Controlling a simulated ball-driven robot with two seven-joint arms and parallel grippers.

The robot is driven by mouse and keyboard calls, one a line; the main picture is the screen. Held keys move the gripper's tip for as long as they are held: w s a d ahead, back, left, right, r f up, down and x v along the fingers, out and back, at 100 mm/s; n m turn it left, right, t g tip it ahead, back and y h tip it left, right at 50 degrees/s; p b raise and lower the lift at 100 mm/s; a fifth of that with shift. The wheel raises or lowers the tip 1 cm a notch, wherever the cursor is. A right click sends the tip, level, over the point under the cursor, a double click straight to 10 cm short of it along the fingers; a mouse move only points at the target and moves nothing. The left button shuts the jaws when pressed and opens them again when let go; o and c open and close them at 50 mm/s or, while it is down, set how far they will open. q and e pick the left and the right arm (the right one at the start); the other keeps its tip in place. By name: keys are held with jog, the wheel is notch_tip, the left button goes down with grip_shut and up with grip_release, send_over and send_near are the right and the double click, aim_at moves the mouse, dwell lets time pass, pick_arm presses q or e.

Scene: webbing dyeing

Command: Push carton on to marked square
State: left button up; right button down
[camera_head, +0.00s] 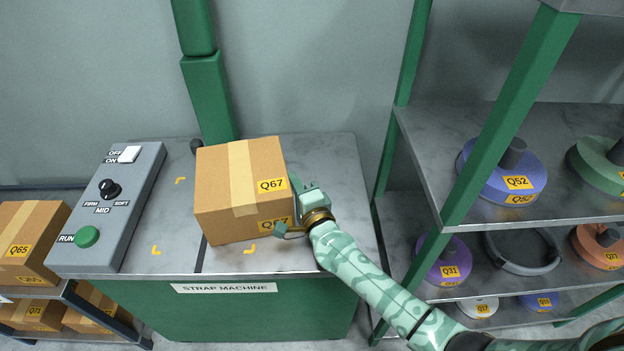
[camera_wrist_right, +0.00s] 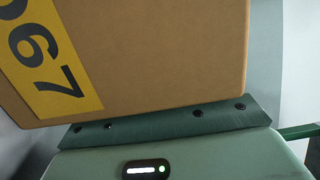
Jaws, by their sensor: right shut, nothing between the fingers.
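The carton (camera_head: 222,185), brown with a tan tape strip and yellow Q67 labels, stands upright on the strap machine's grey top (camera_head: 330,160). Yellow corner marks of the square (camera_head: 156,250) show to the left of the carton and by its front lower edge; the carton covers part of the square and sits toward its right side. My right gripper (camera_head: 300,200) is shut and empty at the carton's right side, seemingly against it. In the right wrist view the carton (camera_wrist_right: 150,60) fills the upper part, close to the gripper (camera_wrist_right: 170,125). My left gripper is not in view.
A grey control box (camera_head: 120,200) with a green RUN button stands at the left of the top. A green post (camera_head: 210,100) rises behind the carton. A shelf rack (camera_head: 415,130) with strap rolls is at the right. Other cartons (camera_head: 25,240) are at the lower left.

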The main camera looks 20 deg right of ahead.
aim_at(254, 190)
jog(key=a, duration=0.6)
jog(key=w+a, duration=0.1)
jog(key=a, duration=0.2)
jog(key=shift+a, duration=0.4)
jog(key=shift+d, duration=0.2)
